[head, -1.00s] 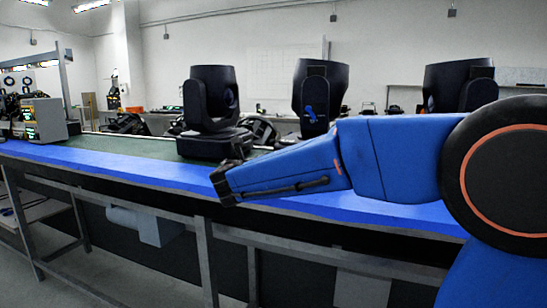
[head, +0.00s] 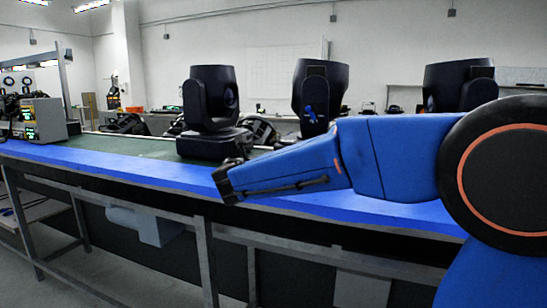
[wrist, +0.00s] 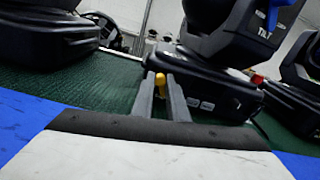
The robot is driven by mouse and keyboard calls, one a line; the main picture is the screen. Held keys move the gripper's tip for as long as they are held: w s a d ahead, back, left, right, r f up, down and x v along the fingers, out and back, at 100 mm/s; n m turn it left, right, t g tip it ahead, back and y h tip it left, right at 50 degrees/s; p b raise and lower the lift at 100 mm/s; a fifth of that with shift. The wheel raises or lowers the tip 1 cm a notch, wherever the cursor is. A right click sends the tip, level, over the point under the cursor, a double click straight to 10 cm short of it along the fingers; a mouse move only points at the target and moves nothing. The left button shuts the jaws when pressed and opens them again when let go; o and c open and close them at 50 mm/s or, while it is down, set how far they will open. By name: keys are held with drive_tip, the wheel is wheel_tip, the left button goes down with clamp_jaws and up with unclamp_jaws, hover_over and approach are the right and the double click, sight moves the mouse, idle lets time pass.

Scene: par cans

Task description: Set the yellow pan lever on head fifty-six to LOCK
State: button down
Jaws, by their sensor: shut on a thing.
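A yellow pan lever (wrist: 161,84) shows in the wrist view, low on the front of the base (wrist: 205,83) of a black moving head. My gripper (wrist: 161,88) has its two grey fingers on either side of the lever, shut on it. The lever's lower part and any lock marking cannot be made out. The lever is hidden there. No head number is readable.
Two more moving heads (head: 318,90) (head: 447,82) stand to the right. The wrist view shows a blue lever (wrist: 271,16) by a tilt label and a red part (wrist: 257,78) near the base.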

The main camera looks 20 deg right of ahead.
drive_tip(key=m, duration=0.3)
drive_tip(key=d+m, duration=0.1)
drive_tip(key=shift+s+r+m, duration=0.2)
drive_tip(key=shift+s+m, duration=0.1)
drive_tip(key=shift+s, duration=0.05)
drive_tip(key=shift+s+d+f+m, duration=0.1)
drive_tip(key=shift+s+d+m, duration=0.1)
drive_tip(key=shift+m, duration=0.65)
drive_tip(key=shift+s+d+m, duration=0.1)
drive_tip(key=shift+d+m, duration=0.05)
drive_tip(key=shift+m, duration=0.7)
drive_tip(key=c, duration=1.7)
unclamp_jaws()
drive_tip(key=shift+c, duration=0.2)
drive_tip(key=v, duration=1.7)
drive_tip(key=shift+s, duration=0.15)
